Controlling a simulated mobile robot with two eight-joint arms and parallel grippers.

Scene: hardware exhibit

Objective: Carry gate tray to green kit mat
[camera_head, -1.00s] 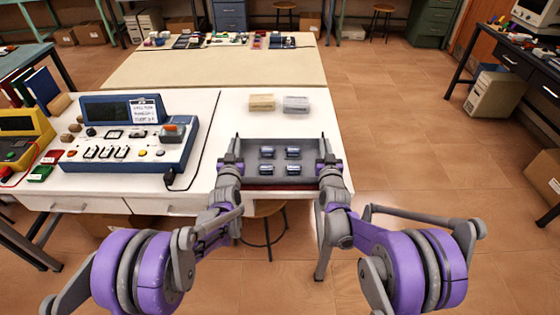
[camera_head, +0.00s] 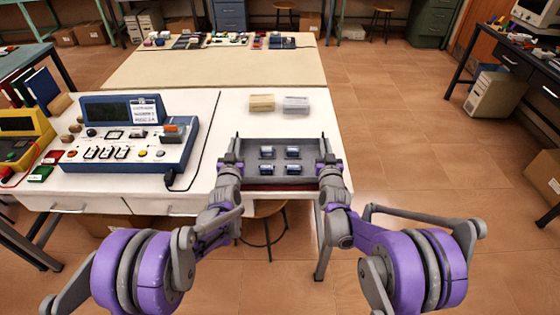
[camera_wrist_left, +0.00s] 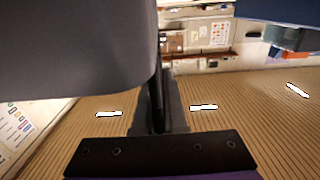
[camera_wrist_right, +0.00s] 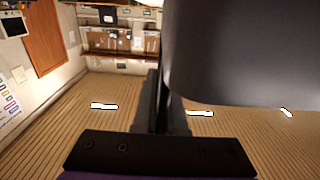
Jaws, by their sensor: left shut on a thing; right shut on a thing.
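The gate tray (camera_head: 280,153) is a grey shallow tray with several small blue-and-silver parts in it. It is held level between my two grippers at the front edge of the white table. My left gripper (camera_head: 235,150) is shut on the tray's left end. My right gripper (camera_head: 324,150) is shut on its right end. The grey tray wall fills much of the left wrist view (camera_wrist_left: 75,50) and the right wrist view (camera_wrist_right: 240,50). I see no green kit mat that I can make out clearly.
A blue console (camera_head: 135,135) with a label stands left of the tray. A cream block (camera_head: 262,103) and a grey block (camera_head: 296,104) sit behind the tray. A stool (camera_head: 268,209) is below the table's front edge. Open tiled floor (camera_head: 420,150) lies to the right.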

